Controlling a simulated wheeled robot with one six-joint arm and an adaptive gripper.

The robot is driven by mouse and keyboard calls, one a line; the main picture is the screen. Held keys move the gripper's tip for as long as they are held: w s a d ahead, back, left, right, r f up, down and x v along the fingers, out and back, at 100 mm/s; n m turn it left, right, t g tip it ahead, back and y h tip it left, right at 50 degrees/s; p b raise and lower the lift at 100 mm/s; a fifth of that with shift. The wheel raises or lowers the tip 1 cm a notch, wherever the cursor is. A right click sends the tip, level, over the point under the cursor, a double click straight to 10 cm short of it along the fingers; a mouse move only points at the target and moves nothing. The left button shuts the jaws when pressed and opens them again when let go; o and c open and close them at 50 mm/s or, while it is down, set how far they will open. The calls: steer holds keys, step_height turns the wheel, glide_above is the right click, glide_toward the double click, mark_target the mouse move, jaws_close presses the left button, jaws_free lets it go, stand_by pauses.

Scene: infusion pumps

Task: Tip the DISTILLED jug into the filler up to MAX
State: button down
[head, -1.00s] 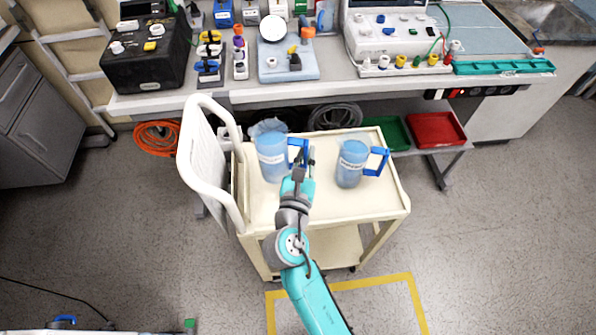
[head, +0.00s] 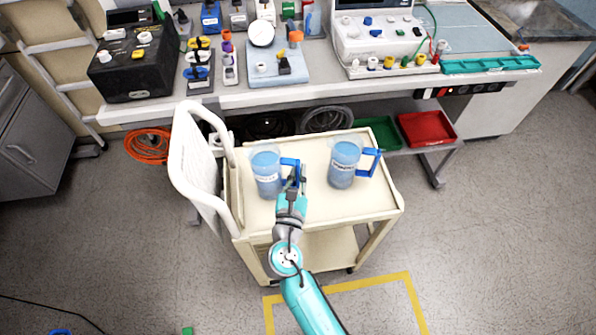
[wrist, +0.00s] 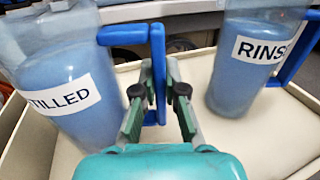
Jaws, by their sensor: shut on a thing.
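The DISTILLED jug (head: 267,174), translucent with blue liquid and a blue handle, is at the left of the cream cart top. In the wrist view its label reads "TILLED" (wrist: 62,95). My gripper (head: 292,178) is shut on its blue handle, which stands between the fingers in the wrist view (wrist: 157,85). I cannot tell whether the jug's base touches the cart. The similar RINSE jug (head: 343,165), its label partly cut off in the wrist view (wrist: 250,60), stands to the right. I cannot make out a filler or a MAX mark.
The cream cart (head: 375,205) has a white panel (head: 200,165) at its left end. Behind it, a workbench (head: 270,96) holds a black box with caps (head: 135,62), small bottles and a white instrument (head: 385,45). Green and red trays (head: 427,128) sit below.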

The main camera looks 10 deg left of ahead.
steer(key=c, duration=1.2)
jaws_free()
steer(key=shift+c, duration=0.2)
steer(key=s, duration=1)
steer(key=shift+s+a+r, duration=0.15)
steer(key=shift+s+a, duration=0.05)
steer(key=shift+s, duration=0.2)
steer(key=s+d+f+m+g+y, duration=0.1)
steer(key=s+d+f+m+g, duration=0.1)
steer(key=s+d+f+m, duration=0.45)
steer(key=s+d+f+m+g+y, duration=0.2)
steer(key=s+d+f+m+g, duration=0.15)
steer(key=s+d+m, duration=0.6)
steer(key=s+d+r+m+t+h, duration=0.1)
steer(key=s+d+r+m, duration=0.3)
steer(key=m, duration=0.5)
steer(key=s+d+r+m+t+h, duration=0.1)
steer(key=s+d+r+m, duration=0.3)
steer(key=s+r+m, duration=0.4)
steer(key=s+m, duration=0.1)
steer(key=m, duration=0.1)
steer(key=shift+s+m, duration=0.3)
steer(key=shift+s, duration=0.05)
